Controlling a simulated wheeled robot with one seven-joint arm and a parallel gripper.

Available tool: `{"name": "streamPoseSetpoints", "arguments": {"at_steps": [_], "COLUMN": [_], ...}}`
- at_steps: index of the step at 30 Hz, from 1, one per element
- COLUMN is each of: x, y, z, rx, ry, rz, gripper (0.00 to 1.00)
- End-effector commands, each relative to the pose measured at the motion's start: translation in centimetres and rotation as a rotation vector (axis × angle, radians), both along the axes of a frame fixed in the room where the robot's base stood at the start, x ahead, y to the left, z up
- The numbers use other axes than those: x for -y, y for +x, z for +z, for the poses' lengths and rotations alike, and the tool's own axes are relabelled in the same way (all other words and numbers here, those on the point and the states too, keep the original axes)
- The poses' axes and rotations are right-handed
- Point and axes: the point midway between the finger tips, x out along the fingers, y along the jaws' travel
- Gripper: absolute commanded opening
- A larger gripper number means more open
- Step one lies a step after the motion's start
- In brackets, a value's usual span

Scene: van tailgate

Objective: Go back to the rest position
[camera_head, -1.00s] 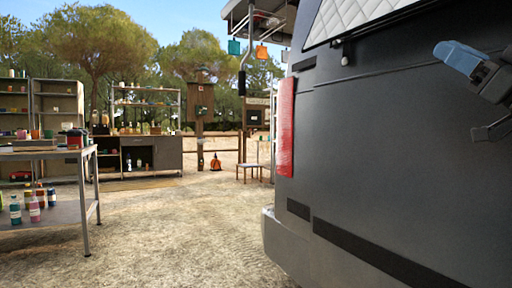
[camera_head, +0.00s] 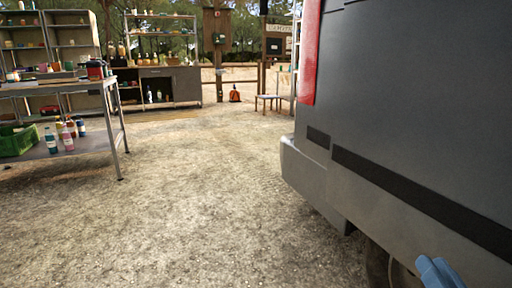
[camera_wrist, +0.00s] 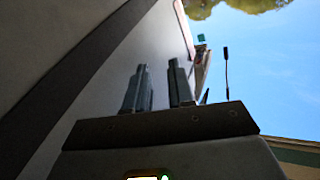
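My gripper (camera_wrist: 158,64) shows in the wrist view with its two dark fingers apart and nothing between them. The dark van body (camera_wrist: 160,45) fills the left side behind the fingers; I cannot tell how near they are to it. In the head view only a blue piece of my arm shows at the bottom right edge, in front of the van's lower rear.
The van (camera_head: 410,110) with its grey bumper (camera_head: 312,185) takes up the right side. A metal table (camera_head: 95,142) with bottles and a green crate (camera_head: 18,141) stands at left. Shelves (camera_head: 160,17) and a small stool (camera_head: 269,98) are farther back. Sandy ground (camera_head: 200,200) between is clear.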

Motion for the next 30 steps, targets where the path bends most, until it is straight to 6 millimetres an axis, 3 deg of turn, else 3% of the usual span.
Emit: {"name": "streamPoseSetpoints", "arguments": {"at_steps": [1,6,12,21,30], "x": [-0.9,-2.9,-5.0,-7.4,-8.7], "y": [-1.9,-7.9,-15.2,-25.6,-31.4], "z": [-1.8,-5.8,-8.5,-9.1,-7.8], "rx": [-0.036,-0.125,-0.217,-0.327,-0.386], "ry": [0.001,-0.019,-0.060,-0.143,-0.201], "rz": [-0.006,-0.029,-0.032,0.013,0.073], "gripper": [0.23,0.23,0.23,0.23,0.23]}}
